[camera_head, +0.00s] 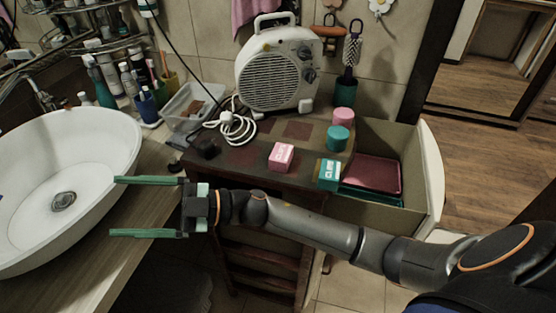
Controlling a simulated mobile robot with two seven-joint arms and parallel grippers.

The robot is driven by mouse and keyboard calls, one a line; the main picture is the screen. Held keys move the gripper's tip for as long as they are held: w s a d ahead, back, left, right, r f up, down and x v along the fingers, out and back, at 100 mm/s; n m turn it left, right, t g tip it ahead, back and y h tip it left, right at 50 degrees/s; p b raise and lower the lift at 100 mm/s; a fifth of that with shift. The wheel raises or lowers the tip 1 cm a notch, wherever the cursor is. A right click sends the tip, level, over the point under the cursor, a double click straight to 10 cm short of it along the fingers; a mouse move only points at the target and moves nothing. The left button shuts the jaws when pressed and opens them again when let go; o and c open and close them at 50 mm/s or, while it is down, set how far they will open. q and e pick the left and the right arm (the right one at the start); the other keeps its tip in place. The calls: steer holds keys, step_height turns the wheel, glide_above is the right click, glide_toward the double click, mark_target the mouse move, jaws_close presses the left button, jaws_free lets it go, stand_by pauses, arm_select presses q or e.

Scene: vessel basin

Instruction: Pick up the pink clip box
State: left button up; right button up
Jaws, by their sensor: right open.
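The pink clip box (281,157) sits on the dark cabinet top near its front edge, upright and untouched. A teal clip box (329,173) stands to its right, near the open drawer. My right gripper (116,207) is open and empty, its two green fingers pointing left toward the white basin. It is left of and nearer than the pink box, with my right arm coming in from the lower right, passing in front of the cabinet. My left gripper is not in view.
Pink and teal round containers (338,137) stand behind the boxes. A white fan heater (278,70) and coiled white cable (235,127) are at the back. A drawer (432,170) with trays is at right; the white basin (75,165) is at left.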

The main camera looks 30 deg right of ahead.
steer(key=s+a+n+g+h, duration=0.1)
steer(key=s+n+g+h, duration=0.1)
steer(key=n+g, duration=0.5)
step_height(320, 180, up, 5)
steer(key=m+h+b, duration=0.3)
steer(key=h, duration=1.6)
glide_above(281, 153)
steer(key=shift+t, duration=0.3)
steer(key=f, duration=0.7)
steer(key=shift+s+a, duration=0.25)
steer(key=shift+a, duration=0.1)
steer(key=f, duration=0.4)
steer(key=shift+w+d+f, duration=0.2)
steer(key=shift+d+f, duration=0.1)
steer(key=shift+f, duration=0.35)
